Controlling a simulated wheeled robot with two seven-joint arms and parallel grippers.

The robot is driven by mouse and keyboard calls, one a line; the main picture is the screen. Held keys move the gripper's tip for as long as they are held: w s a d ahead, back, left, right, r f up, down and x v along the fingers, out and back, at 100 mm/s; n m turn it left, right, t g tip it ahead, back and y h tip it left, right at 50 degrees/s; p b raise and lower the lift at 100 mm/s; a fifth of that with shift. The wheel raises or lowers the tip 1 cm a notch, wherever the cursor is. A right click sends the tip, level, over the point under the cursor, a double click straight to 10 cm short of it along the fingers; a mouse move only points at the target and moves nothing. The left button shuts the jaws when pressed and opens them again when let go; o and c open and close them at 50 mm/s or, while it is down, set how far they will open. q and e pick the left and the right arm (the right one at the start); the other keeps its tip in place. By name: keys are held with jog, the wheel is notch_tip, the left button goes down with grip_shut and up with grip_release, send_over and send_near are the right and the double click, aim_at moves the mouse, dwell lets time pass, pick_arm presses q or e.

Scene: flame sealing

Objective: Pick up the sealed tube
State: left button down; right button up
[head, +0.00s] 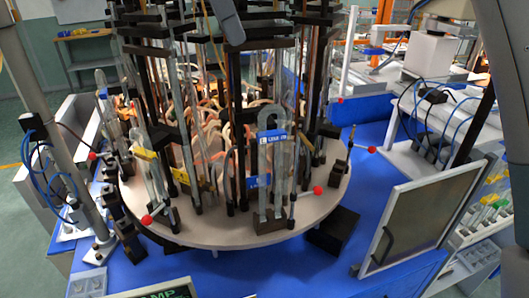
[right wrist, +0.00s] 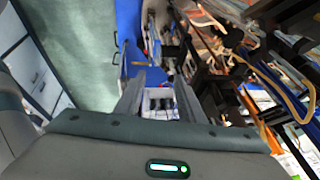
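A clear glass U-shaped tube (head: 276,150) stands upright at the front of the round turntable (head: 205,232), behind a blue "LOAD" label (head: 272,136). I cannot tell which of the several tubes is the sealed one. In the right wrist view my right gripper (right wrist: 158,82) has its two fingers spread, with no tube between them. A white box with small items shows beyond the gap. In the head view neither gripper's fingers can be made out clearly, only grey arm parts at the top and right edge. My left gripper is not seen.
Dark rods and clamps crowd the turntable, with red-ball handles (head: 318,190) around its rim. The blue base (head: 255,272) lies below. A framed panel (head: 420,220) stands at right, beside trays with small coloured items. A grey post (head: 60,130) stands at left.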

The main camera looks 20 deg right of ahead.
jog(key=p, duration=0.2)
send_near(267, 109)
jog(key=shift+d+f, duration=0.65)
jog(key=shift+f, duration=0.05)
jog(key=shift+w+d+f, duration=0.15)
jog(key=shift+w+f, duration=0.35)
jog(key=shift+f, duration=0.05)
jog(key=p+x, duration=0.3)
jog(key=x, duration=0.1)
jog(key=shift+d+f, duration=0.1)
jog(key=shift+d, duration=0.1)
jog(key=shift+d+f, duration=0.1)
jog(key=shift+f, duration=0.25)
